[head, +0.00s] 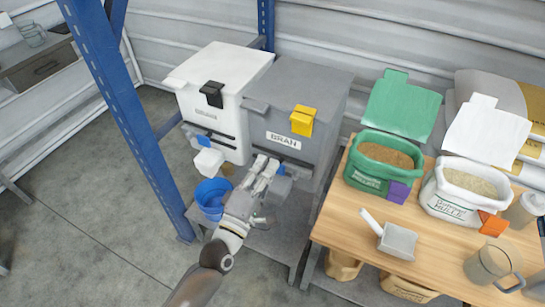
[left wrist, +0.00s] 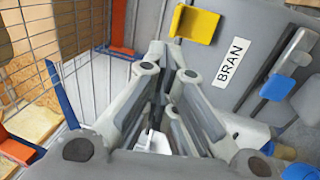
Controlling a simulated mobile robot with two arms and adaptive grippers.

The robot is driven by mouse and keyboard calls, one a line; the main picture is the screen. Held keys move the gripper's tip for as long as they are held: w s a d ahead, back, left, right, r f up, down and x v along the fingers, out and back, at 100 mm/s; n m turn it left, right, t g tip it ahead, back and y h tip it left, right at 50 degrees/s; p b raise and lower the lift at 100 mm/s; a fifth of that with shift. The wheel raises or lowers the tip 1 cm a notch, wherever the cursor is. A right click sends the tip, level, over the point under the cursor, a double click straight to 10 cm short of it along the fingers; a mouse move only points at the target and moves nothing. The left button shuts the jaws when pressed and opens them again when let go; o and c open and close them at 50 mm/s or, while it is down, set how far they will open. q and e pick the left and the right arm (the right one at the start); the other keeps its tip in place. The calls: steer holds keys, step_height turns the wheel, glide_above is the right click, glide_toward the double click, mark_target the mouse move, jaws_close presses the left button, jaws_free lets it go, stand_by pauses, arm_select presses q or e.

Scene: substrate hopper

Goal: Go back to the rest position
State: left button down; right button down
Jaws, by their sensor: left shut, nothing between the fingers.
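My left gripper (head: 264,170) is in front of the lower front of the grey bin labelled BRAN (head: 290,110). It is shut with nothing held. In the left wrist view the gripper (left wrist: 170,52) points at the grey bin front, below the yellow latch (left wrist: 197,24) and beside the BRAN label (left wrist: 231,62). I cannot tell whether the fingertips touch the bin. My left arm (head: 205,280) reaches up from the bottom of the head view. My right gripper is not in view.
A white bin (head: 215,90) stands left of the grey one, with a blue bucket (head: 212,197) below it. A blue post (head: 130,120) stands at left. The wooden table (head: 345,230) at right holds a green bag (head: 366,180), a white bag (head: 450,200), a scoop (head: 396,243) and a jug (head: 487,264).

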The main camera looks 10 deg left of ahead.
arm_select(q)
steer(key=shift+s+a, duration=0.15)
steer(key=shift+s, duration=0.3)
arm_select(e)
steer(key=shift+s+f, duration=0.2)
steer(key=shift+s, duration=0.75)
arm_select(q)
steer(key=shift+f, duration=0.15)
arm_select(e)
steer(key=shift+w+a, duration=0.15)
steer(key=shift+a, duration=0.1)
